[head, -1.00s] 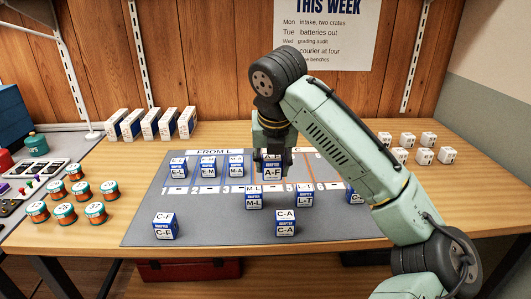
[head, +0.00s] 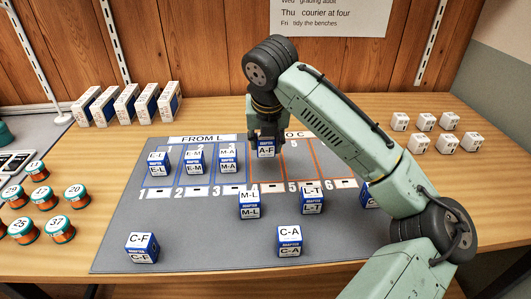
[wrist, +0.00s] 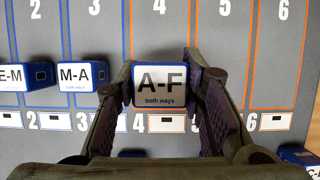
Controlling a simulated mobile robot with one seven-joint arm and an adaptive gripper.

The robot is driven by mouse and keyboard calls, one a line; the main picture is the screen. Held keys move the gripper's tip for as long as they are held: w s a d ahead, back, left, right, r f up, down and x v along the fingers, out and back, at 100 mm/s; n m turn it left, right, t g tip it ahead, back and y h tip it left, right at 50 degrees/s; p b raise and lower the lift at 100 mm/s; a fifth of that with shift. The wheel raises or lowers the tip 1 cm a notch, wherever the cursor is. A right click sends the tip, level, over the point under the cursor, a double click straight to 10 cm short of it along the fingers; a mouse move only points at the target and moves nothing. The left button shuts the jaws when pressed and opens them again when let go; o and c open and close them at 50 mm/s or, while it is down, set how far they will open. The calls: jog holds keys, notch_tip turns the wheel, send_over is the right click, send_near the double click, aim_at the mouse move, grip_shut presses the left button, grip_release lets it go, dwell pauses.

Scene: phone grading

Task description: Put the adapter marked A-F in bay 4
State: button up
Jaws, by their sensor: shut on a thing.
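My gripper (head: 264,138) is shut on the adapter marked A-F (head: 266,149), a white-topped blue cube. It holds the adapter upright above the grey mat (head: 200,235), with a shadow below it. In the wrist view the A-F adapter (wrist: 160,87) sits between both fingers, its top reading "both ways". There it lies over the orange-outlined column of bay 4 (wrist: 160,20), between that bay's side lines. How high it hangs above the mat is hard to tell. No other adapter shows in bay 4.
Adapters E-L (head: 158,163), E-M (head: 194,160) and M-A (head: 228,158) stand in bays 1 to 3. M-L (head: 249,204), L-T (head: 312,200), C-F (head: 141,247) and C-A (head: 289,241) stand in front of the bays. Another (head: 369,194) is partly hidden by my arm.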

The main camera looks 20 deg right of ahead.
aim_at(266, 154)
jog(key=shift+f, duration=2.1)
jog(key=shift+f, duration=0.1)
jog(key=o, duration=1.1)
jog(key=shift+c, duration=0.2)
jog(key=shift+r, duration=0.2)
jog(key=v, duration=1.1)
jog(key=shift+r+b, duration=0.3)
jog(key=shift+r, duration=0.1)
jog(key=shift+s+a, duration=0.1)
